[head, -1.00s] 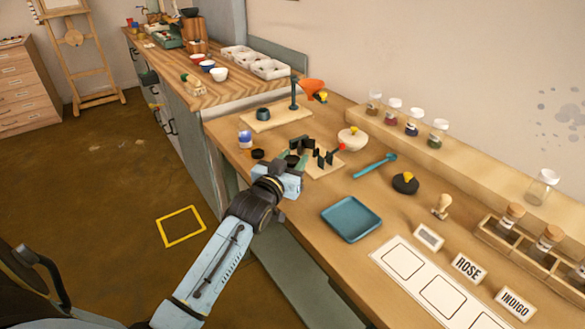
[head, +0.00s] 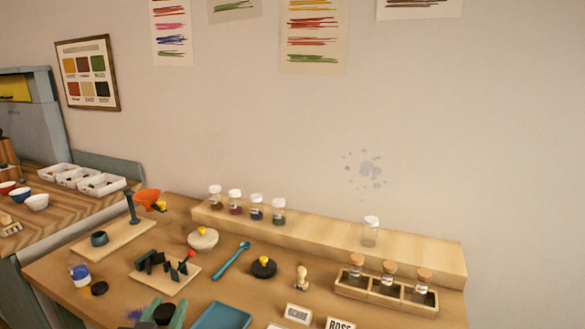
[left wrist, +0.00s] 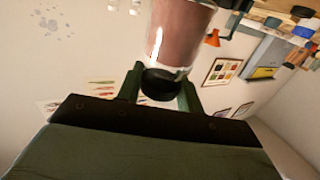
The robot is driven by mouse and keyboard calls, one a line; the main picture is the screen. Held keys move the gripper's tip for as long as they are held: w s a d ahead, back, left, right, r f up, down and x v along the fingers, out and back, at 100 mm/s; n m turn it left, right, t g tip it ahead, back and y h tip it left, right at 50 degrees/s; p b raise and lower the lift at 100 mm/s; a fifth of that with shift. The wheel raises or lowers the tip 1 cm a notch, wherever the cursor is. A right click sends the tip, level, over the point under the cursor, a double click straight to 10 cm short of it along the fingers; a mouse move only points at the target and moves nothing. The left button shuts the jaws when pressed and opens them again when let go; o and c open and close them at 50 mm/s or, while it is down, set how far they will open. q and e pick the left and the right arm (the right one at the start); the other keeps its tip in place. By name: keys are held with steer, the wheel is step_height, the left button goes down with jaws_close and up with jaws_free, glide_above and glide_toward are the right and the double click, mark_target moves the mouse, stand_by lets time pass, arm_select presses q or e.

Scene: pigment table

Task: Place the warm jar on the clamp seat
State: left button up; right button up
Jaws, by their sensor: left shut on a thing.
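The jar (left wrist: 180,35) with reddish-brown contents and a black lid (left wrist: 162,83) is between the green fingers of my left gripper (left wrist: 160,92) in the left wrist view. My left gripper is shut on it. In the head view only the top of my left gripper (head: 165,314) shows at the bottom edge, with a round black lid between its fingers. The dark clamp (head: 160,263) with a red knob stands on a pale board (head: 175,287) just beyond the gripper. The jar's body is hidden in the head view. My right gripper is out of view.
A blue-white jar (head: 80,275) and a loose black lid (head: 99,288) lie left of the clamp. A blue tray (head: 221,316) is right of my gripper. A teal spoon (head: 231,260), black weight (head: 264,267) and bottle rack (head: 386,291) stand farther right.

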arm_select(q)
steer(key=s+d, duration=0.1)
steer(key=s, duration=0.1)
steer(key=s+d, duration=0.2)
steer(key=shift+s, duration=0.1)
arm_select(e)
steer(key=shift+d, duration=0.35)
arm_select(q)
steer(key=w+a+r+n+y, duration=0.1)
steer(key=w+a+r, duration=0.3)
steer(key=w+a, duration=0.9)
steer(key=shift+a+y, duration=0.4)
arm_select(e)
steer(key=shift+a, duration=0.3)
arm_select(q)
steer(key=shift+w+r, duration=0.1)
